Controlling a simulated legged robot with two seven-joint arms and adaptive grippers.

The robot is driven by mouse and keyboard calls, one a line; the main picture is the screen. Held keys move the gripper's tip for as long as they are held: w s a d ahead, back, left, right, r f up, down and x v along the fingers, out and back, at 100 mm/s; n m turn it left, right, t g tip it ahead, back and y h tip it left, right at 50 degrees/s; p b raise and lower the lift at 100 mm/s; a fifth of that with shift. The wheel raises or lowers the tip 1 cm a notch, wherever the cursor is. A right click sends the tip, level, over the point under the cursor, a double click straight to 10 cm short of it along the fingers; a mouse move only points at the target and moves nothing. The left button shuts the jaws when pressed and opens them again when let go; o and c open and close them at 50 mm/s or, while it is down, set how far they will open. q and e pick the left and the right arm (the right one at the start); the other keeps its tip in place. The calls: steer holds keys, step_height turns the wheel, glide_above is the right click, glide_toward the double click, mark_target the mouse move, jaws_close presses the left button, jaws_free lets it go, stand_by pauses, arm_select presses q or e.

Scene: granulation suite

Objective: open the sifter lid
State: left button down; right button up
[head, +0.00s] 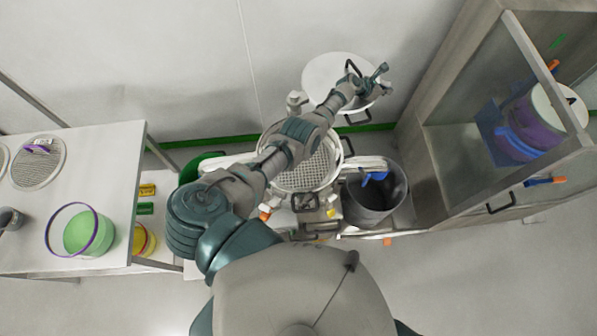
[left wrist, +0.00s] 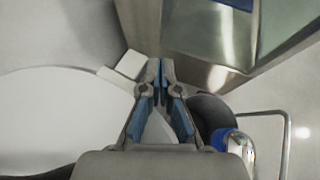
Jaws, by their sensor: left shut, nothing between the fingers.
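The sifter (head: 325,172) stands in the middle of the head view, its round mesh screen uncovered under my left arm. My left gripper (head: 380,72) is at the lid's right edge, shut and empty. In the left wrist view the gripper's fingers (left wrist: 160,66) meet at the tips, and the white lid (left wrist: 45,125) fills the left side. I cannot tell whether the gripper touches the lid. My right gripper is not in view.
A grey metal bin (head: 375,207) stands right of the sifter. A steel cabinet (head: 450,150) at the right holds a purple container (head: 530,125). A white table (head: 110,165) at the left carries a bowl of green material (head: 82,232) and a round sieve (head: 38,168).

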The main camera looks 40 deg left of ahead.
arm_select(q)
steer(key=v, duration=1)
steer(key=shift+s+d+r, duration=0.15)
steer(key=shift+s+r, duration=0.15)
steer(key=shift+s, duration=0.1)
steer(key=shift+s+a+r, duration=0.15)
steer(key=shift+s+a, duration=0.15)
steer(key=shift+a, duration=0.15)
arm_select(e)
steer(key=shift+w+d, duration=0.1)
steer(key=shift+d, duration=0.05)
